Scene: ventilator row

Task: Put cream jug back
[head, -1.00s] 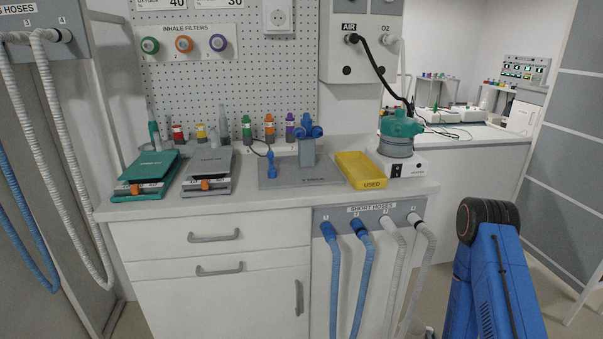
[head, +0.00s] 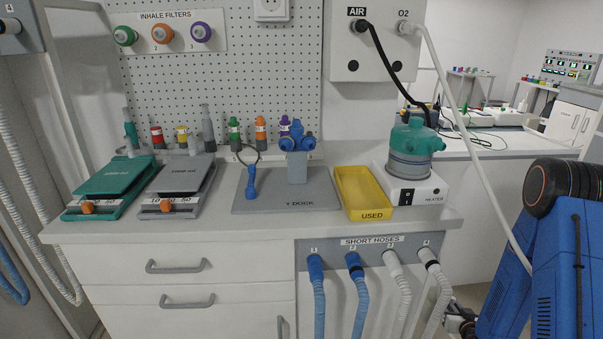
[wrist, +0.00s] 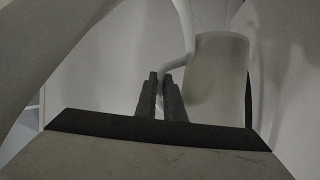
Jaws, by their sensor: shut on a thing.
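My gripper (wrist: 163,92) shows in the wrist view with its two dark fingers close together. They are shut on the thin, bent handle of a pale, rounded vessel (wrist: 218,75), which looks like the cream jug. Its body stands just beyond the fingers and to the right, and the light is dim there. In the head view only a part of my gripper (head: 462,318) shows low at the right, beside the short hoses. I cannot make out the jug in that view.
The counter carries two scales (head: 115,187), a grey Y dock (head: 315,200), a yellow USED tray (head: 362,184) and a heater (head: 412,188) with a teal-topped chamber. Short hoses (head: 399,280) hang below. A white hose (head: 470,150) runs from the O2 outlet down behind my arm.

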